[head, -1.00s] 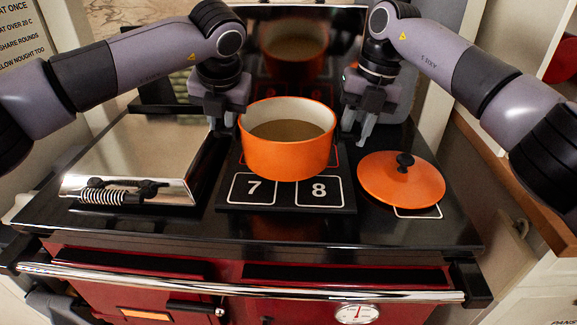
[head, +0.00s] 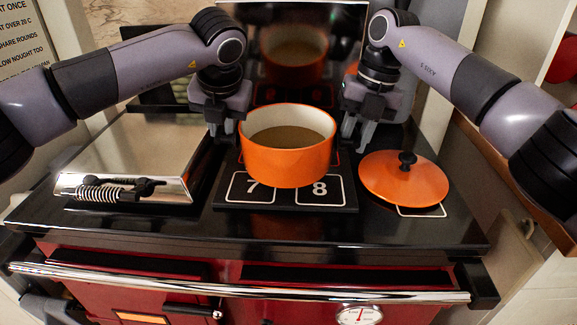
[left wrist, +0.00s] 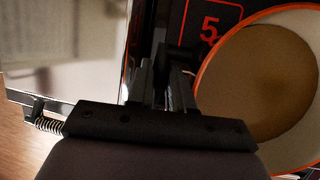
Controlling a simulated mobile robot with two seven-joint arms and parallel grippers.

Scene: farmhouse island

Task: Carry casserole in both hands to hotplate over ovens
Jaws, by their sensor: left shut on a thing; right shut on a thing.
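The orange casserole (head: 287,163), open on top with brown contents, is upright over a black numbered board (head: 230,202) on the range cooker. I cannot tell whether it touches the board. My left gripper (head: 221,133) is shut on its left side and my right gripper (head: 356,138) on its right side. The handles themselves are hidden. In the left wrist view, the left fingers (left wrist: 165,88) are beside the casserole's rim (left wrist: 204,70). The casserole's orange lid (head: 403,178) with a black knob lies apart, to the right on the cooker top.
A closed chrome hotplate cover (head: 135,155) with a coiled handle is at the left. A raised shiny cover (head: 305,25) stands behind the casserole and reflects it. A chrome rail (head: 240,288) runs along the cooker's front. The black top before the board is clear.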

